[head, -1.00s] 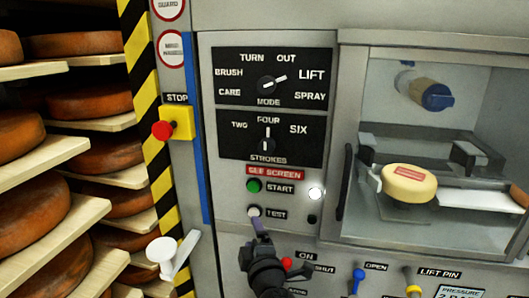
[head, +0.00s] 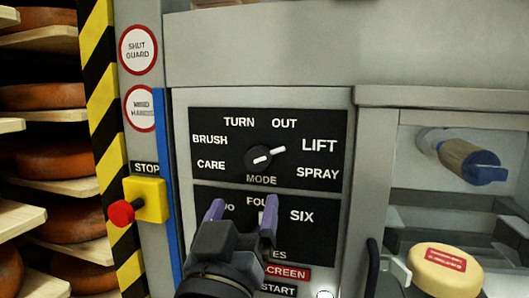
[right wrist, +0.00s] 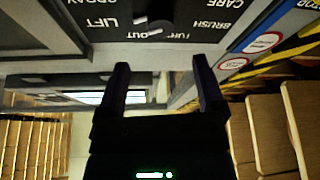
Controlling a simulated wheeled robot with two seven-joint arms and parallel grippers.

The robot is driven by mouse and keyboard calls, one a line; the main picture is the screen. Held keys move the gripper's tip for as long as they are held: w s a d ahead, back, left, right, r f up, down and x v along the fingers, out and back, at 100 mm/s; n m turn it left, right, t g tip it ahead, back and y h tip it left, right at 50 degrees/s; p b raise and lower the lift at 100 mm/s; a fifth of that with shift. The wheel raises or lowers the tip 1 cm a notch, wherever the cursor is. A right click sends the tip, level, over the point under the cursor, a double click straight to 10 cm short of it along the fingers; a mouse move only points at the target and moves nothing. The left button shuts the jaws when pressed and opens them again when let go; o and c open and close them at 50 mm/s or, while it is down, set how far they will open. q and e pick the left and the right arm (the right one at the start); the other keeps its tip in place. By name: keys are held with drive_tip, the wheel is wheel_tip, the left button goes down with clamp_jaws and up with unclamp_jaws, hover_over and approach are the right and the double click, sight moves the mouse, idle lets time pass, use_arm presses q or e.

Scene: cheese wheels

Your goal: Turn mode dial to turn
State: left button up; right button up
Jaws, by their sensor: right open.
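The mode dial (head: 262,158) is a black knob with a white pointer line on the black mode panel (head: 210,181). Its pointer slants up to the right, toward LIFT; the label TURN is to its upper left. In the right wrist view the dial (right wrist: 155,26) shows upside down near the top edge. My right gripper (head: 243,204) is open and empty, its two purple fingers apart, below the dial in the picture and in front of the strokes panel. It also shows in the right wrist view (right wrist: 160,78). My left gripper is not in view.
The strokes panel (head: 318,245) is partly hidden by my right gripper. A red stop button (head: 121,213) on a yellow box is at left. Racks of cheese wheels (head: 62,164) stand further left. A cheese (head: 437,272) and a blue-capped cylinder (head: 465,160) are in the chamber at right.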

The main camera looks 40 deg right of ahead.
sight(256, 163)
drive_tip(key=p+x, duration=0.1)
drive_tip(key=x, duration=0.1)
drive_tip(key=r+p+x, duration=0.1)
drive_tip(key=p+x, duration=0.1)
drive_tip(key=shift+r, duration=0.1)
drive_tip(key=x, duration=0.1)
drive_tip(key=p+x, duration=0.1)
drive_tip(key=x, duration=0.2)
drive_tip(key=shift+w+d+p, duration=0.25)
drive_tip(key=shift+w+p, duration=0.05)
drive_tip(key=shift+w+d, duration=0.2)
drive_tip(key=c, duration=0.5)
clamp_jaws()
